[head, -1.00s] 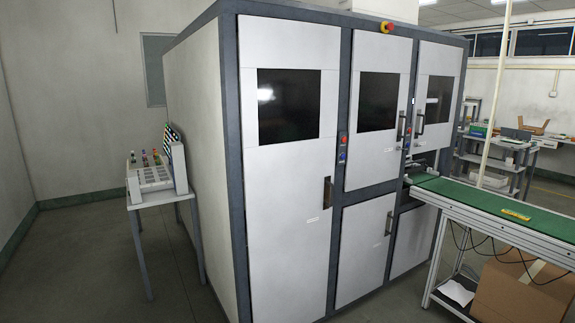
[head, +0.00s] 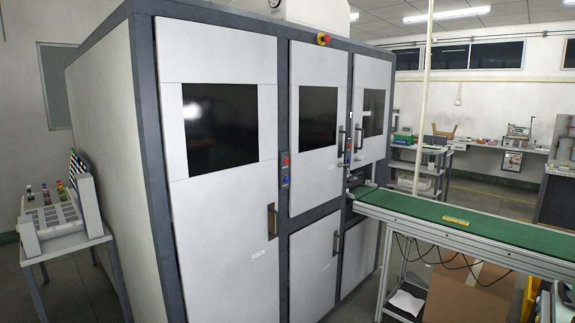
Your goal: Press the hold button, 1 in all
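A large grey-white machine cabinet (head: 224,225) with dark window panels fills the middle of the head view. A small panel between its doors carries a red button (head: 285,160) and a blue button (head: 285,181). A second set of small controls (head: 347,146) sits farther right, beside the door handles, too small to read. A red knob on a yellow base (head: 323,39) sits at the cabinet's top edge. I cannot read any label, so I cannot tell which one is the hold button. Neither gripper shows.
A green conveyor (head: 400,205) runs from the cabinet to the right, with a yellow item (head: 456,221) on it and a cardboard box (head: 465,295) below. A small table with a white device (head: 65,212) stands at the left. Shelves and a workbench stand at the back right.

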